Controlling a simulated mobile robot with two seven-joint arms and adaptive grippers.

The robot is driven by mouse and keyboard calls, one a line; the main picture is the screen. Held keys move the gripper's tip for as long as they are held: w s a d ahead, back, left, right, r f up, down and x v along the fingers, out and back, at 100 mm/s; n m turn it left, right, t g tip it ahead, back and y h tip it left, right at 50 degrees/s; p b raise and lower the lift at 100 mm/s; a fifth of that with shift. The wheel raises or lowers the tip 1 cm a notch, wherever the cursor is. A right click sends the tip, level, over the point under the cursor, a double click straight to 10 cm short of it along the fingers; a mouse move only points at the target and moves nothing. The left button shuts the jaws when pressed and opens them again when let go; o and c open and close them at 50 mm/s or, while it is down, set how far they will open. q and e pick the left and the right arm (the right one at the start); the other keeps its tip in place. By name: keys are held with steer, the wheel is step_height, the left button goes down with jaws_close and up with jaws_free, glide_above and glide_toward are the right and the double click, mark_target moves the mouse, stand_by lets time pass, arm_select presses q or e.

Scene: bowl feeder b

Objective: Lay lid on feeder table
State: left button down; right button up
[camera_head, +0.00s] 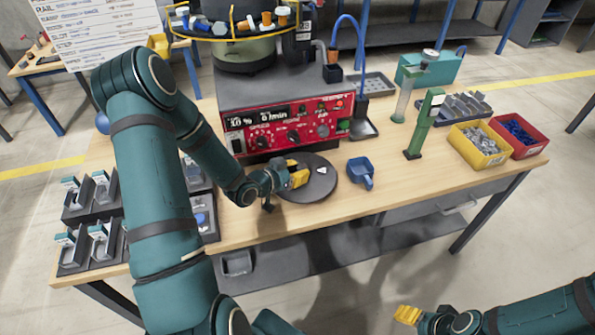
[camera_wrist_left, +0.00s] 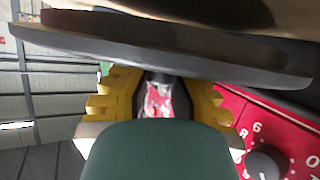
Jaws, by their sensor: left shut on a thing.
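The lid is a dark grey round disc (camera_head: 318,186) low over the wooden feeder table (camera_head: 268,222), in front of the red control box. My left gripper (camera_head: 298,175) is at the disc's left part, its yellow fingers shut on the lid. In the left wrist view the lid (camera_wrist_left: 150,48) spans the top as a nearly flat plate, with the gripper's yellow fingers (camera_wrist_left: 163,98) against its side. The grip point is partly hidden. A dark band lies between plate and wood, so I cannot tell whether they touch. My right gripper (camera_head: 408,315) is low at the front, away from the table.
The red control box (camera_head: 290,122) stands right behind the lid, under the bowl feeder (camera_head: 240,28). A blue scoop (camera_head: 361,171) lies close right. A green stand (camera_head: 425,122), yellow bin (camera_head: 480,146) and red bin (camera_head: 519,136) are farther right. Dark trays stand left.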

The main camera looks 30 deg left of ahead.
arm_select(q)
steer(key=shift+f+b, duration=0.45)
steer(key=shift+f, duration=0.05)
steer(key=c, duration=0.9)
jaws_free()
steer(key=shift+s, duration=0.1)
steer(key=shift+r+p, duration=0.25)
steer(key=shift+p, duration=0.2)
steer(key=shift+r+p, duration=0.4)
steer(key=shift+r, duration=0.05)
steer(key=p+v, duration=0.1)
steer(key=v, duration=1)
steer(key=shift+s+a, duration=0.1)
steer(key=shift+s, duration=0.3)
